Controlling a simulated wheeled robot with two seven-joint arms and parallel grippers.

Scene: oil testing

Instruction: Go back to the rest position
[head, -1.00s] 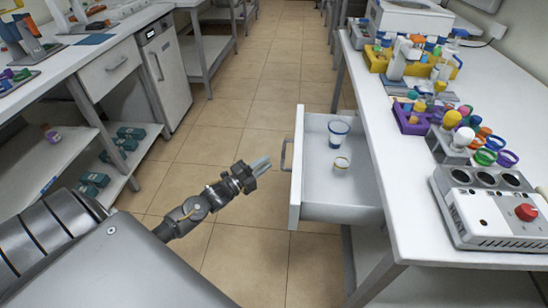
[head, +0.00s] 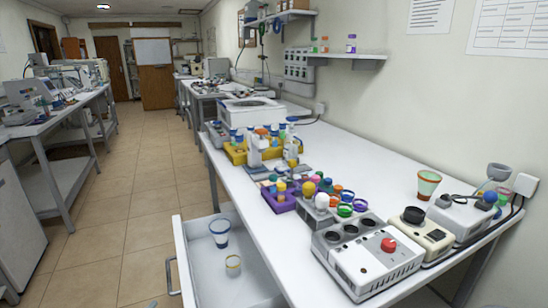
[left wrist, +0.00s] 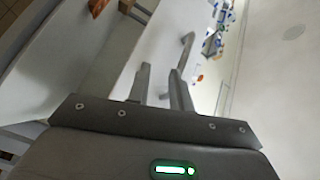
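My left gripper (left wrist: 160,90) is seen in the left wrist view with its two fingers apart and nothing between them. A grey curved bar, apparently the drawer handle (left wrist: 187,48), shows beyond the fingertips, apart from them as far as I can tell. In the head view only a small grey tip, likely of this gripper (head: 152,304), shows at the bottom edge, left of the open drawer (head: 178,255). My right gripper is in no view.
A grey device with a red knob (head: 366,262) and several bottles and racks crowd the white bench (head: 350,155). The tiled floor (head: 130,200) at left is clear.

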